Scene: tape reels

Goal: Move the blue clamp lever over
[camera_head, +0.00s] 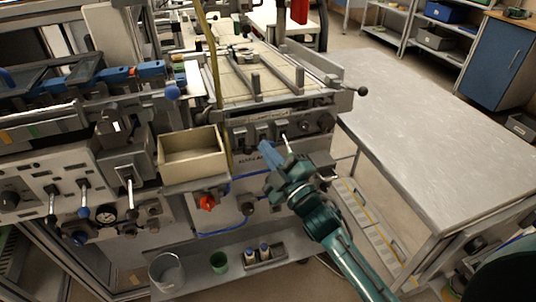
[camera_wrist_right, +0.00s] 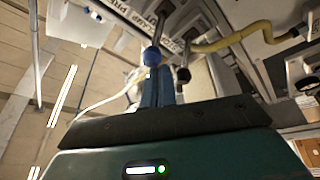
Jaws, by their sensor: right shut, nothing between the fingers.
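The clamp lever shows in the right wrist view as a thin metal rod with a blue ball knob (camera_wrist_right: 152,57), hanging from a panel with printed lettering. My right gripper (camera_head: 266,149) is at the front of the machine, its blue fingers shut and empty. In the right wrist view the closed fingers (camera_wrist_right: 157,88) are just below the blue ball, overlapping it in the picture; I cannot tell whether they touch. In the head view I cannot make out the blue knob near the gripper. My left gripper is not in view.
A dark-knobbed lever (camera_wrist_right: 184,75) hangs close beside the blue one. A beige open box (camera_head: 194,158) and a red knob (camera_head: 207,202) are left of my right gripper. A yellow hose (camera_wrist_right: 245,37) runs nearby. A grey table (camera_head: 430,125) at the right is clear.

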